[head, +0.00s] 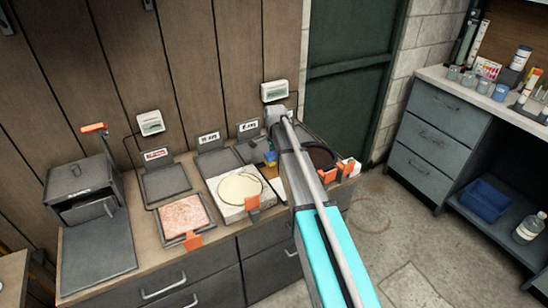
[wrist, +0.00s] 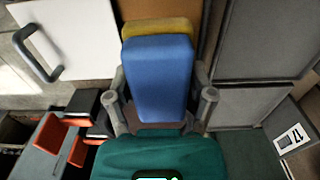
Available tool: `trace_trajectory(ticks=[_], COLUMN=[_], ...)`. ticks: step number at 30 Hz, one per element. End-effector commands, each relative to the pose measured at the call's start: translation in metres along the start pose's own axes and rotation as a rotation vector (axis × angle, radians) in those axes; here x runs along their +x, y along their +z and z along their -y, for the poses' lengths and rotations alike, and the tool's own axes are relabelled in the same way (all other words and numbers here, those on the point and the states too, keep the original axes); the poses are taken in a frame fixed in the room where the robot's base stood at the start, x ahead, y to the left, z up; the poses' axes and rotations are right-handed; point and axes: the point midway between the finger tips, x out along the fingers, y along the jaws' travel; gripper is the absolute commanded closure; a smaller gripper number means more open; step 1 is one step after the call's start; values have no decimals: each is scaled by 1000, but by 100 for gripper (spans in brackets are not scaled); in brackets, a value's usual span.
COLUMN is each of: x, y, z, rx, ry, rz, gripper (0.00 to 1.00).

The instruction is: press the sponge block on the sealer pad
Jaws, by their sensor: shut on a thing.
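The sponge block is a blue block with a yellow layer, large in the middle of the wrist view (wrist: 158,78). A small piece of it shows left of my arm in the head view (head: 270,157). My gripper (wrist: 162,102) is shut on the sponge block, one grey finger on each side. In the head view my arm hides the gripper and much of the counter under it. I cannot tell which surface is the sealer pad, or whether the sponge touches anything below.
The counter carries a pink slab on a tray (head: 186,215), a cream disc (head: 240,188) on a white block, and a dark ring (head: 322,157) right of my arm. Orange tabs stick out at the front edge. A grey box (head: 80,180) stands at the left end.

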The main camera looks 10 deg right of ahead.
Motion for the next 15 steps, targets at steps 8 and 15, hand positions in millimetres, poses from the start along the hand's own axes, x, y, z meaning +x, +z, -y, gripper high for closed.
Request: trace_trajectory(ticks=[8,15], x=[27,41], y=[0,1], z=[0,0], rx=[-1,-1], ry=[0,0], rz=[0,0], gripper=[68,68])
